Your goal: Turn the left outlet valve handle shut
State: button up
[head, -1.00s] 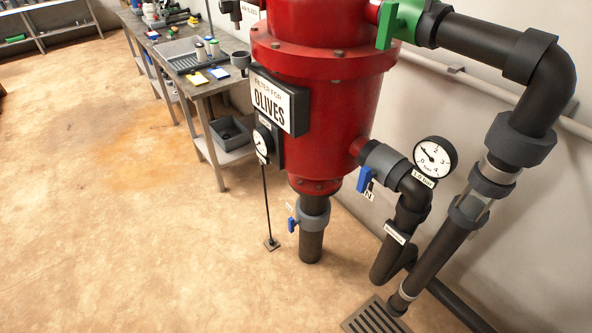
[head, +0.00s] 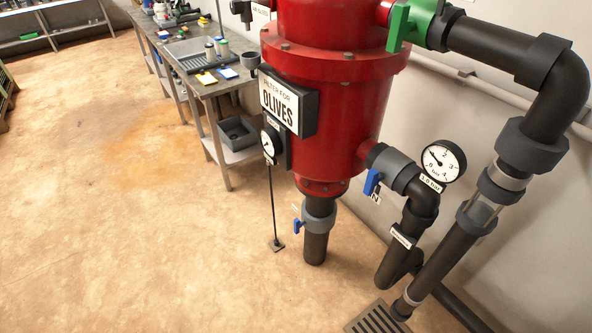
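A red filter tank (head: 340,110) with an "OLIVES" sign fills the upper middle of the head view. A blue valve handle (head: 372,182) sits on the grey valve body (head: 392,165) of the pipe at the tank's lower right. A smaller blue handle (head: 297,226) sits on the grey valve (head: 319,212) of the pipe below the tank. A green valve handle (head: 398,27) stands at the upper right. I cannot tell which of these is the left outlet valve. My gripper is not in view.
A floor drain (head: 378,319) lies at the bottom. A workbench (head: 200,80) runs along the back. The floor at left is clear.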

aim_at(297, 224)
jog(key=i+j, duration=0.25)
jog(key=j, duration=0.15)
jog(key=i+j, duration=0.25)
jog(key=j, duration=0.15)
jog(key=i+j, duration=0.5)
jog(key=j, duration=0.25)
jog(key=i+j+z, duration=0.1)
jog(key=i+j, duration=0.15)
jog(key=j, duration=0.15)
jog(key=i+j, duration=0.25)
jog(key=j, duration=0.15)
jog(key=i+j, duration=0.2)
jog(key=j, duration=0.2)
jog(key=i+j, duration=0.25)
jog(key=j, duration=0.15)
